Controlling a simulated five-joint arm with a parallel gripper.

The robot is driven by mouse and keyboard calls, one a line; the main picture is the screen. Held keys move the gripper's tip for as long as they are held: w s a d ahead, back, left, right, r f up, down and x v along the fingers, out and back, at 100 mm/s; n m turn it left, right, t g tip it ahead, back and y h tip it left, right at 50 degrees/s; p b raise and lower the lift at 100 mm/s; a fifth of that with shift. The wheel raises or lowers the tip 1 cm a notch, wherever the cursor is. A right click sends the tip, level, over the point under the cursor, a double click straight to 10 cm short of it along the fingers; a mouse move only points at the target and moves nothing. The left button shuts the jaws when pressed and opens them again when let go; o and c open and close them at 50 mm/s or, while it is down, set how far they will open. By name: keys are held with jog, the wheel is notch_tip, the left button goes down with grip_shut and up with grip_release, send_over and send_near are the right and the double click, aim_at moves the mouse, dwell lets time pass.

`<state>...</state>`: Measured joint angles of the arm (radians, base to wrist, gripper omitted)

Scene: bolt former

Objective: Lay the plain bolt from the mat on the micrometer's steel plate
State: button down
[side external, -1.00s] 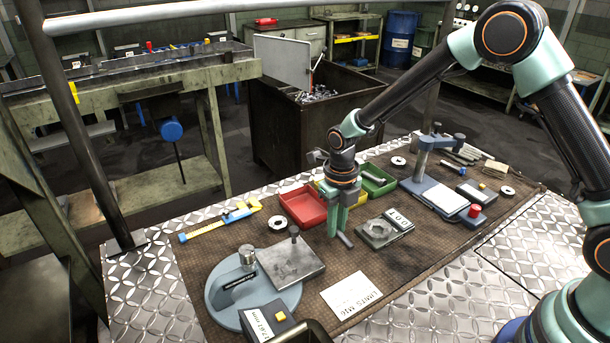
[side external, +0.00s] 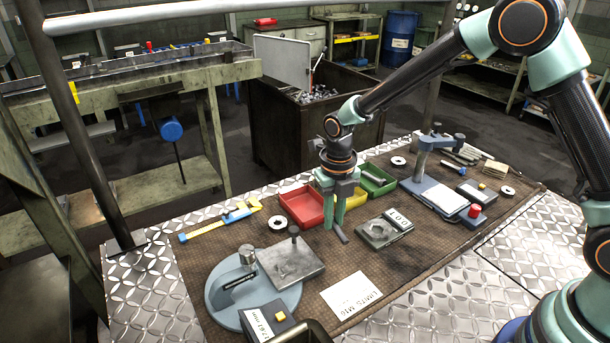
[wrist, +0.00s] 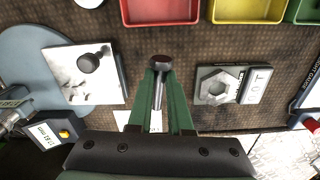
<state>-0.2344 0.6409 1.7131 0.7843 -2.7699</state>
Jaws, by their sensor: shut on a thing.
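My gripper (side external: 337,214) is shut on the plain bolt, over the brown mat (side external: 322,262). In the wrist view the bolt (wrist: 159,88) lies between the green fingertips (wrist: 160,76), dark head at the far end and grey shank toward the palm. Its lower end (side external: 342,237) shows below the fingers in the side view; how far it is above the mat is hard to tell. The micrometer (side external: 222,302) has a round blue-grey base and a steel plate (side external: 298,266), left of my gripper; the plate also shows in the wrist view (wrist: 105,92). A dark-topped post (side external: 294,231) stands on the plate.
Red (side external: 301,207), yellow (side external: 345,205) and green (side external: 377,182) bins stand behind my gripper. A gauge block with a hex recess (side external: 376,234) is to its right. A white limits card (side external: 351,296) lies in front. A yellow-blue caliper (side external: 222,224) lies at back left.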

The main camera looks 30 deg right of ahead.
jog(key=a+r+m, duration=0.1)
jog(key=a+m, duration=0.1)
jog(key=m, duration=0.2)
jog(key=s+a+r+m, duration=0.1)
jog(key=a+m, duration=0.2)
jog(key=m, duration=0.1)
jog(key=s+a+r+m, duration=0.1)
jog(key=a+m, duration=0.2)
jog(key=m, duration=0.2)
jog(key=shift+s+a+r, duration=0.15)
jog(key=shift+s+r, duration=0.1)
jog(key=shift+r, duration=0.1)
jog(key=m, duration=0.1)
jog(key=a+m, duration=0.1)
jog(key=m, duration=0.1)
jog(key=shift+s+a+r, duration=0.3)
jog(key=shift+s+r, duration=0.05)
jog(key=shift+s, duration=0.05)
send_over(302, 263)
jog(key=shift+f, duration=2.2)
jog(key=shift+f, duration=0.7)
jog(key=c, duration=0.8)
grip_release()
jog(key=shift+o, duration=0.2)
